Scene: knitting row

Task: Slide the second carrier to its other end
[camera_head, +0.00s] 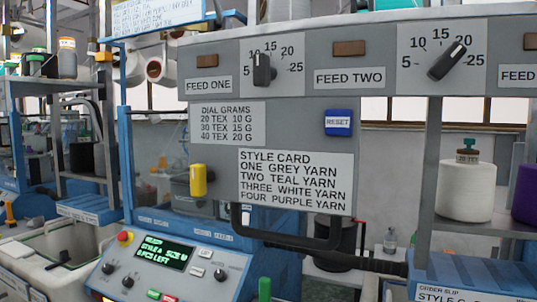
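No part that I can surely name as the second carrier is in view. A yellow handle (198,180) stands upright on the left of the grey machine panel. The tip of a green upright piece (265,288) shows at the bottom edge; its lower part is cut off, and I cannot tell what it belongs to. Neither of my grippers shows in the head view.
The grey panel carries a style card (295,181), a blue reset button (339,122) and two dials (264,70). A control console (160,262) with a lit screen sits below. A black bar (335,258) crosses below the panel. A white yarn cone (466,192) stands right.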

